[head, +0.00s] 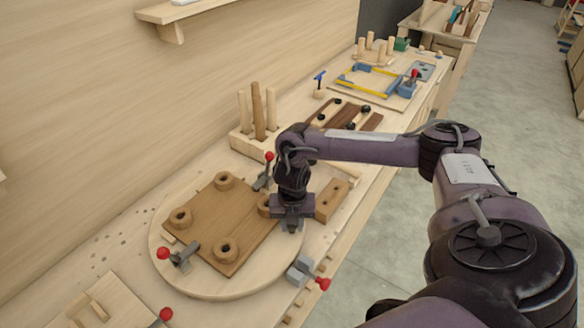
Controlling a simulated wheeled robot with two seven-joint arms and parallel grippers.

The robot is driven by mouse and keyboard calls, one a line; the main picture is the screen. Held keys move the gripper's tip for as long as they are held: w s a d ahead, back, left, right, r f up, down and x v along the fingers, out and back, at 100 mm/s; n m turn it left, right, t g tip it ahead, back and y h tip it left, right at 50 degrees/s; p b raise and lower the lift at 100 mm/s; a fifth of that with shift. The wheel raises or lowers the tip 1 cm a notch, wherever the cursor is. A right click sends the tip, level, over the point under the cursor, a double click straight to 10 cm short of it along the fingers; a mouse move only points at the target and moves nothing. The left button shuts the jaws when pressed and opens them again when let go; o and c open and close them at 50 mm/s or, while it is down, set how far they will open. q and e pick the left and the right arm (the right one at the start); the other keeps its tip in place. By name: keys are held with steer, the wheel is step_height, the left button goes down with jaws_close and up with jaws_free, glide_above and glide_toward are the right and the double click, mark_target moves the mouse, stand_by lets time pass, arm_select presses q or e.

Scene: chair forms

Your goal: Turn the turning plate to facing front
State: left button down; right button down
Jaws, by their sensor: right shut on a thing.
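The turning plate (168,232) is a round pale wooden disc on the near workbench. A brown wooden panel (222,216) with round raised rings lies on it, set at an angle. Toggle clamps with red knobs stand at the panel's left side (182,255) and far side (262,178). My right gripper (291,222) points down at the plate's right edge, shut on a part of the plate. The gripper hides that part and covers some of the panel's right corner. My left gripper is not in view.
A wooden block (333,200) lies just right of the gripper. A grey latch (300,270) with a red knob stands at the plate's front right edge. A peg rack (258,120) stands behind. Farther along the bench are a dark slatted board (345,113) and a yellow frame (372,82).

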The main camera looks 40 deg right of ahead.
stand_by(0.4)
steer(key=c, duration=1.1)
jaws_free()
steer(key=shift+a, duration=0.1)
steer(key=shift+r, duration=0.15)
step_height(320, 180, up, 2)
steer(key=shift+b, duration=0.45)
step_height(320, 180, up, 5)
steer(key=shift+f+p, duration=0.1)
steer(key=shift+p, duration=0.55)
steer(key=shift+r, duration=0.45)
